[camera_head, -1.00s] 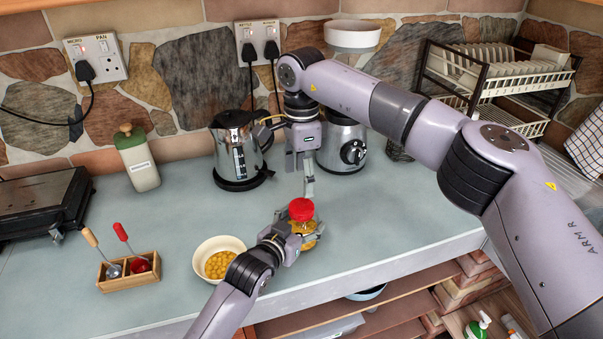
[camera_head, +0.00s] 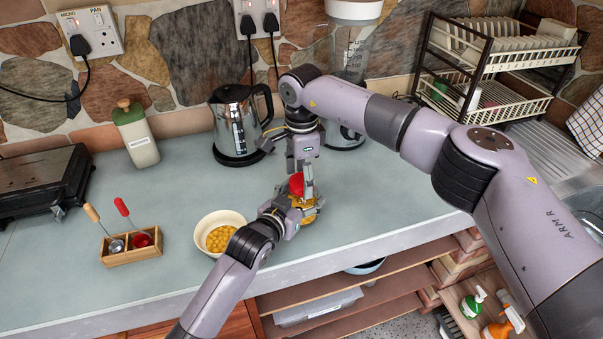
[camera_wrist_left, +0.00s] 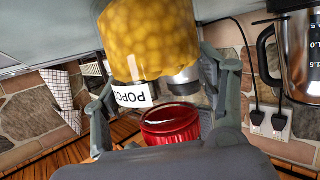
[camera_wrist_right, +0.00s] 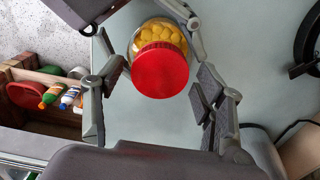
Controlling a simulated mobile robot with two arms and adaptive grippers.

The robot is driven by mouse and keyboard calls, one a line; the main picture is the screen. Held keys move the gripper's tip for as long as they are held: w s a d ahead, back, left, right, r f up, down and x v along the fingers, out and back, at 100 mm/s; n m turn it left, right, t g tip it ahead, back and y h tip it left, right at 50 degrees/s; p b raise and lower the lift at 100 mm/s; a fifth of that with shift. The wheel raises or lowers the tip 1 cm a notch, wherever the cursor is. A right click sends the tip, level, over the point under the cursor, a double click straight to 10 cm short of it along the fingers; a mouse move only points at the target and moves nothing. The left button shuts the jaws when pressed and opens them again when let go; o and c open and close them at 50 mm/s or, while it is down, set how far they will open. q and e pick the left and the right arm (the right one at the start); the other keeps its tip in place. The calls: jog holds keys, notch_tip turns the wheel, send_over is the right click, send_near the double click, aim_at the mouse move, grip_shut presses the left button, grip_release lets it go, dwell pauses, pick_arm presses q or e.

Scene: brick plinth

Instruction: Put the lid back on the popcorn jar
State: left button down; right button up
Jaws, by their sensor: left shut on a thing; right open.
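The popcorn jar (camera_wrist_left: 150,40) is clear, full of yellow kernels and labelled; the right wrist view also shows it (camera_wrist_right: 160,32). A red lid (camera_wrist_right: 160,70) is at the jar's top; I cannot tell whether it is seated. The lid shows beside the label in the left wrist view (camera_wrist_left: 170,122) and partly behind a finger in the head view (camera_head: 295,184). My left gripper (camera_head: 298,213) is shut on the jar, over the counter. My right gripper (camera_head: 304,186) points down from above, open, its fingers on either side of the lid with gaps.
A bowl of popcorn kernels (camera_head: 205,222) stands left of my left gripper. A kettle (camera_head: 237,125) and a blender (camera_head: 342,135) stand behind. A wooden holder with utensils (camera_head: 130,256) is further left. The counter (camera_head: 390,200) is clear to the right.

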jog(key=c, duration=1.2)
jog(key=m, duration=0.5)
jog(key=shift+m, duration=0.4)
jog(key=m, duration=0.5)
jog(key=shift+m, duration=0.3)
jog(key=o, duration=1.4)
jog(key=shift+c, duration=0.2)
notch_tip(320, 180, up, 12)
